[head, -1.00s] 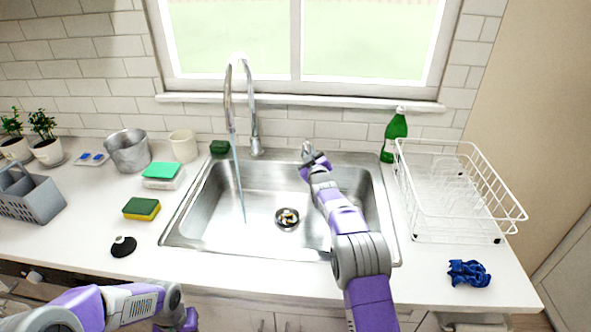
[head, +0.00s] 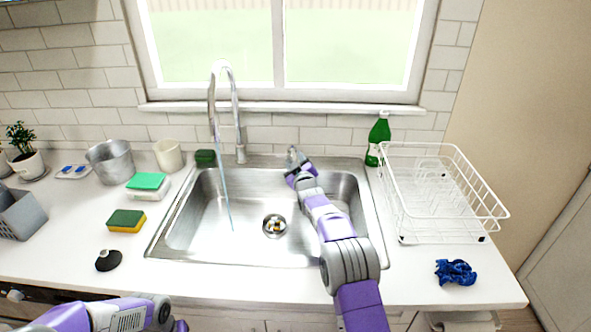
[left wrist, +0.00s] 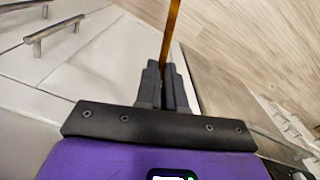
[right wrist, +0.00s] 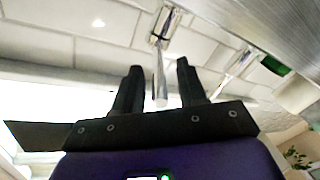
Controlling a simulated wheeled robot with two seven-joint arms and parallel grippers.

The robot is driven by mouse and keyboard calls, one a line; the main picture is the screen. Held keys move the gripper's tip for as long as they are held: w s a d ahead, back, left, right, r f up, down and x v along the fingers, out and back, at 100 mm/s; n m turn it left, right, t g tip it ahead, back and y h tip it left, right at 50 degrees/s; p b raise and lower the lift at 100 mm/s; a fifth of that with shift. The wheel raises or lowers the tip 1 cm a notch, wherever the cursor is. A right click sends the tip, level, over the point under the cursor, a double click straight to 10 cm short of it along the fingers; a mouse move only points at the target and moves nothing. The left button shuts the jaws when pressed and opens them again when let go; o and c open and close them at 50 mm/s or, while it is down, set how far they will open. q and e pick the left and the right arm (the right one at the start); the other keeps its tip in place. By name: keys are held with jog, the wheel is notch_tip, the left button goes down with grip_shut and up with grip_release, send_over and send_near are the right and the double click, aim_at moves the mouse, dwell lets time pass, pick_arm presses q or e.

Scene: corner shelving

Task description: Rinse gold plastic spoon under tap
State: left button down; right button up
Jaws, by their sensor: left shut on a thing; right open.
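The faucet (head: 238,115) stands behind the steel sink (head: 182,240), and a stream of water (head: 224,185) runs from its spout into the left part of the basin. My right gripper (head: 293,155) is at the sink's back edge, right of the faucet. In the right wrist view, my right gripper (right wrist: 158,82) is open, with a thin metal rod (right wrist: 160,80) showing between its fingers. In the left wrist view, my left gripper (left wrist: 166,75) is shut on a thin gold-brown handle, the spoon (left wrist: 171,32). The spoon's bowl is out of view. In the head view the left gripper is hidden below the frame.
A white dish rack (head: 440,238) stands right of the sink, with a green bottle (head: 378,140) behind and a blue cloth (head: 455,272) in front.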

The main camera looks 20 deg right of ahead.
jog(key=s, duration=1.1)
jog(key=shift+s+a+p, duration=0.4)
jog(key=shift+a, duration=0.05)
